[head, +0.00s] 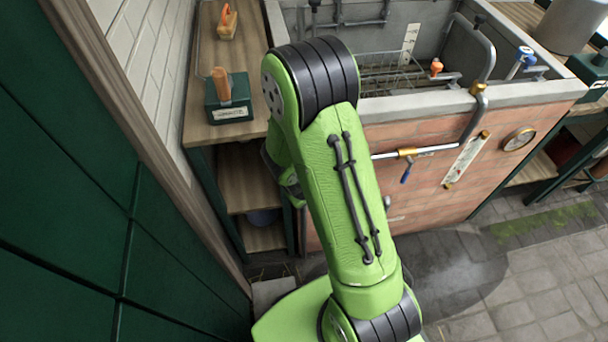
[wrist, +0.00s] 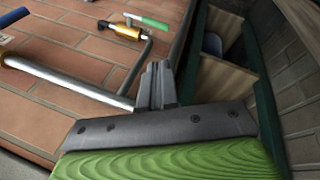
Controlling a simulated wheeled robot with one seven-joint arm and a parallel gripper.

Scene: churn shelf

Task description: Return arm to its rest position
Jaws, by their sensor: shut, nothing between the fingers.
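My green arm rises in the middle of the head view and bends away at a black-banded joint. My gripper is hidden behind the arm there. In the wrist view my gripper (wrist: 157,78) shows as a dark metal bar with two grey fingers pressed together. It is shut and empty. The fingers appear in front of a brick wall (wrist: 75,45), close to a silver pipe (wrist: 70,85) on their left. I cannot tell whether they touch it.
A brick-fronted sink (head: 450,110) stands right of my arm. A wooden shelf (head: 235,185) stands left, holding a green box (head: 230,110) and an orange-handled brush (head: 228,22). Green panels (head: 80,200) close off the far left. Paved floor (head: 530,285) is open at lower right.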

